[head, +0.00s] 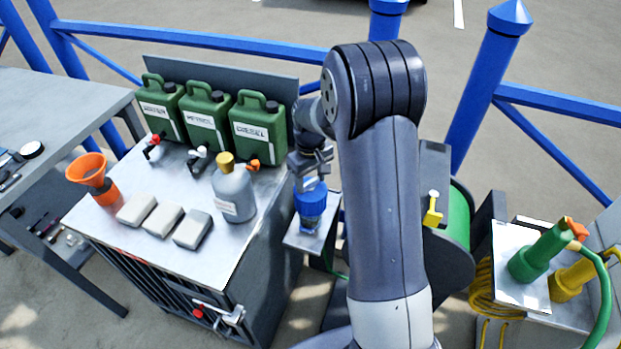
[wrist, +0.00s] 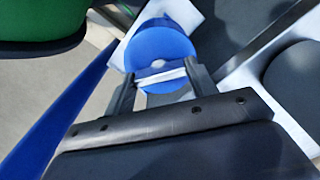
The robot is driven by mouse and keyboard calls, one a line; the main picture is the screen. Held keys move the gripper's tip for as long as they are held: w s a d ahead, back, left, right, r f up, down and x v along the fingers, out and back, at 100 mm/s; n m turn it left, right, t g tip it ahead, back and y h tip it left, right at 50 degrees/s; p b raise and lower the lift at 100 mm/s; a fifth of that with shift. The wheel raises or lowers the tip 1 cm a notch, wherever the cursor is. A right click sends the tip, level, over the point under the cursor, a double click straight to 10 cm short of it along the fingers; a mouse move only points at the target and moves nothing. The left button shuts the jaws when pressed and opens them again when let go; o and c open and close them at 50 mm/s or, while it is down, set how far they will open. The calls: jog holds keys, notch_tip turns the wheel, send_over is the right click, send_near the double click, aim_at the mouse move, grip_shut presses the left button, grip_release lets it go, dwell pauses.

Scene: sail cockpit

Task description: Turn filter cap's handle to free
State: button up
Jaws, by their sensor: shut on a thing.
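The filter (head: 311,208) has a blue cap and body and stands on a small white shelf beside the metal cabinet. In the wrist view I see its round blue cap (wrist: 158,47) from above. A pale bar-shaped handle (wrist: 162,78) crosses the cap, running nearly level in that picture. My gripper (wrist: 160,82) is shut on this handle, with one finger at each end of it. In the head view my gripper (head: 310,165) is right above the filter, and my arm hides part of the area to its right.
Green fuel cans (head: 206,118), an orange funnel (head: 90,172) and a grey jug (head: 234,192) stand on the cabinet top (head: 150,250) to the left. A yellow-handled valve (head: 432,212) and a green hose connector (head: 540,252) are to the right. A blue railing (head: 190,40) runs behind.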

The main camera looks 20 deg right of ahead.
aim_at(310, 181)
jog(key=n, duration=0.6)
jog(key=shift+n, duration=0.3)
dwell(0.4)
jog(key=o, duration=1)
notch_tip(310, 181, up, 11)
jog(key=shift+f, duration=0.2)
